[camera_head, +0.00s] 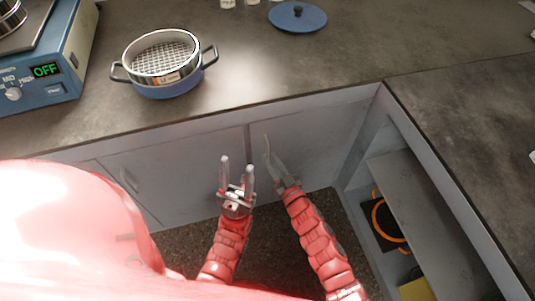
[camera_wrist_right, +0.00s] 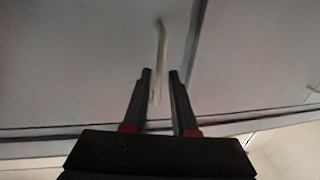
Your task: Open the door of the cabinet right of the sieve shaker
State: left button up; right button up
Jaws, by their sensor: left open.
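The sieve shaker (camera_head: 45,60) is a blue machine at the left of the counter, its display reading OFF. Below the counter is a grey cabinet front with a closed door (camera_head: 318,140) right of a vertical seam. A thin light handle (camera_head: 267,144) is on this door near the seam. My right gripper (camera_head: 273,160) is at this handle. In the right wrist view, its fingers (camera_wrist_right: 160,72) are apart, with the handle (camera_wrist_right: 161,42) running down between them in the picture; contact cannot be told. My left gripper (camera_head: 237,163) is open and empty in front of the cabinet, left of the right one.
A blue pot with a sieve (camera_head: 165,85) and a blue lid (camera_head: 297,17) are on the counter. Another closed door (camera_head: 165,180) is at left. An open shelf unit (camera_head: 410,175) at right holds an orange-rimmed pot (camera_head: 383,220) and a yellow item (camera_head: 414,290).

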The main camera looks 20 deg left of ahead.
aim_at(268, 155)
jog(key=shift+x, duration=1.6)
grip_shut()
jog(key=shift+s, duration=0.1)
